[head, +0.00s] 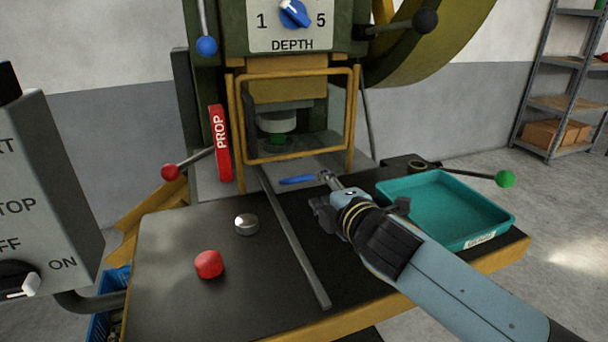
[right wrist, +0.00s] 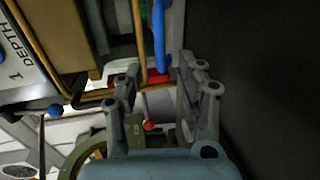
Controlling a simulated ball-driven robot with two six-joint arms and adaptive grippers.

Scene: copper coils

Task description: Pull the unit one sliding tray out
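A press stands at the back, with a dark metal table in front of it. A blue bar (head: 297,180), which looks like a pull handle, lies low at the front of the press opening; I cannot tell for certain that it belongs to the sliding tray. My right gripper (head: 326,178) is just right of the blue bar. In the right wrist view, its fingers (right wrist: 160,66) are spread, with the blue bar (right wrist: 159,35) ahead between the fingertips. I see no grip on it. My left gripper is not in view.
A yellow guard frame (head: 298,158) encloses the press opening, beside a red PROP bar (head: 220,143). A teal tray (head: 493,232) sits at the table's right. A red button (head: 209,264), a metal knob (head: 246,224) and a grey rail (head: 300,250) occupy the table. A control box (head: 75,180) stands left.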

